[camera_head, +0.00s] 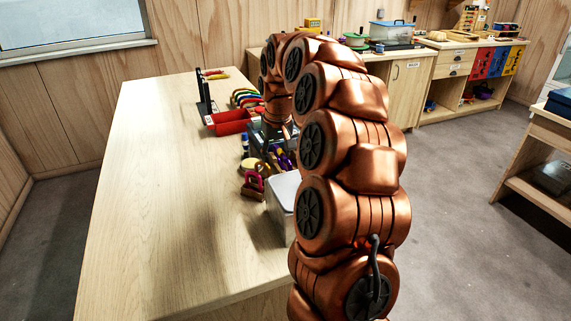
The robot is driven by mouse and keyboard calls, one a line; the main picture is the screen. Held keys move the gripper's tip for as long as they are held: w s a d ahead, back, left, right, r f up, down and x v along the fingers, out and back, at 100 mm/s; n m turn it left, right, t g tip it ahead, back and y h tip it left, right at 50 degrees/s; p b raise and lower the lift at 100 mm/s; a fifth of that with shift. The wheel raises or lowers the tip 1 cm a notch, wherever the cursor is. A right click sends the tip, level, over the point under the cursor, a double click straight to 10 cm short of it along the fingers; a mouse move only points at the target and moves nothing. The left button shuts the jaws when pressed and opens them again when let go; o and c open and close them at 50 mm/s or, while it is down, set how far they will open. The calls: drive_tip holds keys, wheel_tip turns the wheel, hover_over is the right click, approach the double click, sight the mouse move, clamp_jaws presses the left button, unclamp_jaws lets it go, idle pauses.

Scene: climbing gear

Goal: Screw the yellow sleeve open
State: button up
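My copper arm arches over the right side of the wooden table, and its end points down among the small gear. My gripper (265,135) shows only as a dark shape beneath the last copper link, partly hidden by clutter and my arm. Its fingers cannot be made out. A yellowish piece (252,163) lies just in front of it, too small to identify as the yellow sleeve. A dark red and pink piece of gear (253,185) stands nearer on the table. I cannot tell which item carries the sleeve, or whether my gripper touches it.
A red tray (230,122) lies left of my gripper. Several coloured curved pieces (245,97) and a dark upright stand (204,92) are behind it. A grey box (283,190) sits at the table's right edge. The table's left side (165,190) is clear.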

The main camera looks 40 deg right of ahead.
sight(281, 150)
drive_tip(key=shift+r+p, duration=0.5)
drive_tip(key=shift+r, duration=0.9)
drive_tip(key=shift+d, duration=0.1)
drive_tip(key=shift+s+d, duration=0.2)
drive_tip(key=shift+d, duration=0.45)
drive_tip(key=shift+s+f+b, duration=0.1)
drive_tip(key=shift+f+b, duration=0.7)
drive_tip(key=shift+f, duration=0.65)
drive_tip(key=shift+w+a, duration=0.2)
drive_tip(key=shift+a, duration=0.55)
